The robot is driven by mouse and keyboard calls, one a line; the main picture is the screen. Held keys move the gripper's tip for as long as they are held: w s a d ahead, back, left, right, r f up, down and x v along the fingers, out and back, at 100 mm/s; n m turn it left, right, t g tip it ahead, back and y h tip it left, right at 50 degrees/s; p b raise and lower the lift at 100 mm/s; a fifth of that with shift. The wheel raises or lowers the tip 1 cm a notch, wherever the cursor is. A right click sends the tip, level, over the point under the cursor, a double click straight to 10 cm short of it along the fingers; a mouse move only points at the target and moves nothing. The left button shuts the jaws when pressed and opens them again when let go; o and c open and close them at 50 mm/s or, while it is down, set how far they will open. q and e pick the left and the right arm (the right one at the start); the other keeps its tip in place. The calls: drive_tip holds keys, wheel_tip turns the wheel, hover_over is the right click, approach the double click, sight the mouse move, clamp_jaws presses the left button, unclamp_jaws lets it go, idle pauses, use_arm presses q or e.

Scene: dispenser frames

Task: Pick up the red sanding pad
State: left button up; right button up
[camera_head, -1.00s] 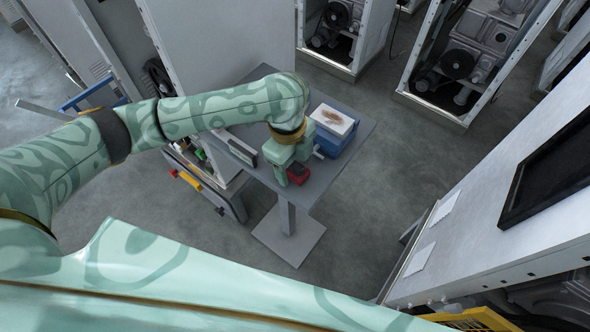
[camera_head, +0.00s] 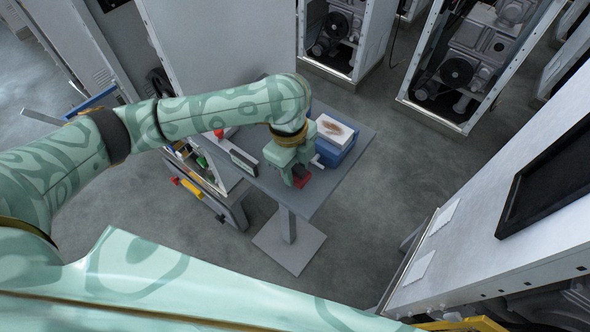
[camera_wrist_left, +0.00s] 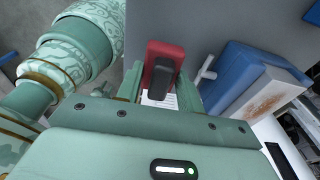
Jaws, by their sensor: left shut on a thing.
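The red sanding pad (camera_head: 302,181) has a dark grip on top, clearest in the left wrist view (camera_wrist_left: 153,52). My left gripper (camera_head: 297,176) is over the grey table (camera_head: 335,188). In the left wrist view its two fingers (camera_wrist_left: 160,88) stand on either side of the pad's grip and are shut on it. Whether the pad touches the table or is just above it cannot be told. My right gripper is in neither view.
A blue box (camera_head: 338,152) with a white, brown-stained top stands close beside the gripper. A grey-white upright piece (camera_head: 243,162) stands on the table's left side. A cart with coloured items (camera_head: 190,184) is to the left. The table's front right is bare.

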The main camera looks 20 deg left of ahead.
use_arm(q)
drive_tip(key=s+a+r+p, duration=0.2)
drive_tip(key=s+r, duration=0.3)
drive_tip(key=s, duration=0.1)
drive_tip(key=s+a+r+p, duration=0.2)
drive_tip(key=s+r+p, duration=0.1)
drive_tip(key=s+r, duration=0.2)
drive_tip(key=shift+s+a, duration=0.4)
drive_tip(key=shift+s, duration=0.75)
drive_tip(key=shift+o, duration=0.7)
drive_tip(key=shift+w, duration=0.1)
drive_tip(key=shift+c, duration=0.2)
